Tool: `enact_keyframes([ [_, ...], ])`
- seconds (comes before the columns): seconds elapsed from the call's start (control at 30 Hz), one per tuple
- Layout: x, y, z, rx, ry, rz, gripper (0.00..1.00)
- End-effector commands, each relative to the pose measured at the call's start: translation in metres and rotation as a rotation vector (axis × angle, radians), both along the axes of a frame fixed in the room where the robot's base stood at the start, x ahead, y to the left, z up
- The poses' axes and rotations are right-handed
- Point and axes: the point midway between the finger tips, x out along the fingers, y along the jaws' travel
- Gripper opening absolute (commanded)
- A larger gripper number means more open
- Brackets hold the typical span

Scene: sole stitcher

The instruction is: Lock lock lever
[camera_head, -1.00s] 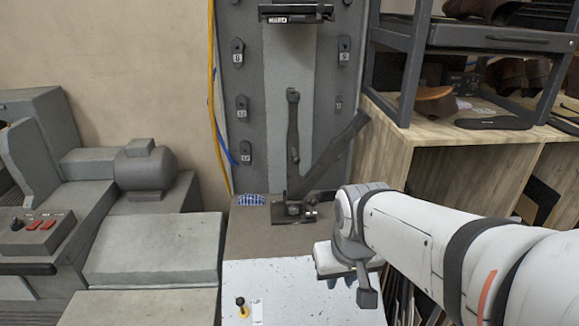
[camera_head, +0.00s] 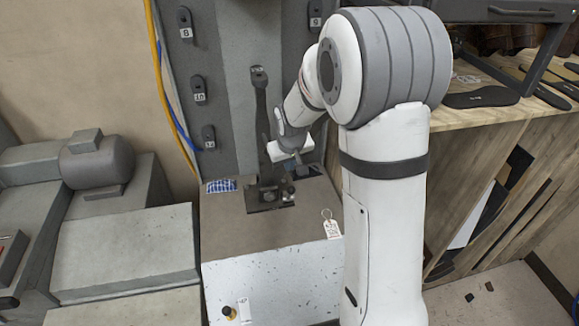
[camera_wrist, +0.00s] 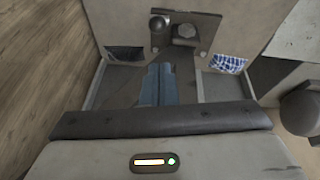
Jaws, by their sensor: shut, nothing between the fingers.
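A dark upright lever (camera_head: 262,115) with a rounded eye at its top stands in front of the grey machine column. Its foot meets a dark bracket (camera_head: 268,198) on the bench; I cannot tell if this is the lock lever. The fingers appear apart from the plate.
A blue patterned patch (camera_head: 221,186) lies left of the bracket. A white tag (camera_head: 331,229) hangs at the bench's right. Grey machinery (camera_head: 125,250) stands left, with yellow and blue cables (camera_head: 170,100) beside the column. A wooden shelf unit (camera_head: 470,180) stands right. My arm covers much of the middle.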

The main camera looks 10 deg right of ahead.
Motion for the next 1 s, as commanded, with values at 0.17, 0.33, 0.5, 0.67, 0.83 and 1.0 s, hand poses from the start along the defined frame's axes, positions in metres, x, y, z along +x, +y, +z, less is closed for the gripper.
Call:
enact_keyframes([
  [0.17,0.003,-0.002,-0.001,-0.001,-0.002,-0.003,0.0],
  [0.33,0.002,-0.006,-0.001,0.0,-0.002,-0.011,0.0],
  [0.5,0.004,-0.008,-0.008,-0.001,0.002,-0.014,0.0],
  [0.67,0.011,-0.01,-0.028,-0.001,0.004,-0.015,0.0],
  [0.83,0.022,-0.011,-0.055,0.0,0.004,-0.016,0.0],
  [1.0,0.03,-0.012,-0.078,-0.001,0.002,-0.017,0.0],
])
